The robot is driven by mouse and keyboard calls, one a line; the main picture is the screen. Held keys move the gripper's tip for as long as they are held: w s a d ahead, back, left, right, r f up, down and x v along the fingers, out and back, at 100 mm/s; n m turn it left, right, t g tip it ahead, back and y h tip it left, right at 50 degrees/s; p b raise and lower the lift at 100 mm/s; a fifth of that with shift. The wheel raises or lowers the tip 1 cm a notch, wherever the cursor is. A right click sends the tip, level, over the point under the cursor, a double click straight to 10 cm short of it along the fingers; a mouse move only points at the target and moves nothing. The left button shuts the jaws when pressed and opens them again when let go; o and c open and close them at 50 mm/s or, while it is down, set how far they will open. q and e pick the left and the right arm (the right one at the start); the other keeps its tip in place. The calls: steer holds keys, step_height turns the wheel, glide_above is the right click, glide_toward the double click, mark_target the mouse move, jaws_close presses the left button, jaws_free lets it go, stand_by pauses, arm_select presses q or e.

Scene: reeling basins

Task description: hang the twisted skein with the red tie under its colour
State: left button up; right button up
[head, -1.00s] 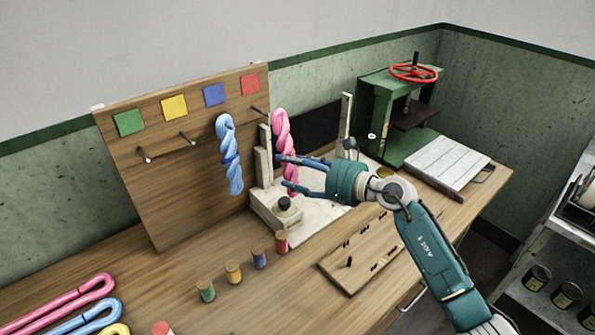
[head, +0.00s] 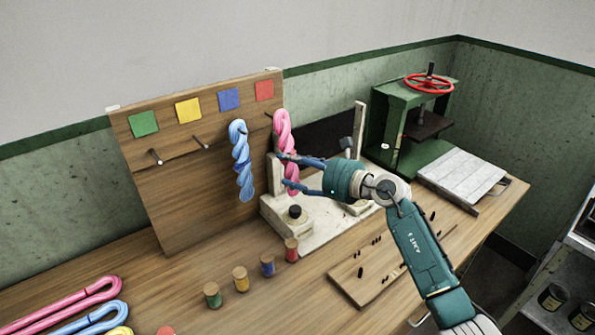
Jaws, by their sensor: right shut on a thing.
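A pink twisted skein (head: 283,135) hangs upright beside the right edge of the peg board (head: 190,200), below the red square (head: 264,90). Its top is at the peg (head: 268,114) under that square; I cannot tell whether its loop is around the peg. No red tie can be made out on it. My right gripper (head: 288,170) is shut on the skein's lower half, reaching in from the right. A blue twisted skein (head: 241,165) hangs under the blue square (head: 229,99). My left gripper is not in view.
Pegs under the green (head: 143,124) and yellow (head: 188,111) squares are bare. A pale wooden stand (head: 300,228) is close below the gripper. Several coloured spools (head: 240,279) line the table; loose skeins (head: 80,298) lie at front left. A green press (head: 400,125) stands right.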

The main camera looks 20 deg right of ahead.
steer(key=shift+w+a+f+b, duration=0.2)
steer(key=shift+w+a+b, duration=0.1)
steer(key=shift+w+b, duration=0.25)
steer(key=shift+w+a+f+b, duration=0.25)
steer(key=shift+w+b, duration=0.15)
steer(key=shift+w, duration=0.35)
steer(key=shift+w+a+f+b, duration=0.2)
steer(key=shift+w+a+b, duration=0.1)
steer(key=shift+w+b, duration=0.25)
steer(key=shift+w, duration=0.15)
steer(key=o, duration=1.3)
steer(key=shift+c, duration=0.2)
steer(key=shift+s+d, duration=0.25)
steer(key=v, duration=1.1)
steer(key=shift+s+r, duration=0.15)
steer(key=shift+s, duration=0.05)
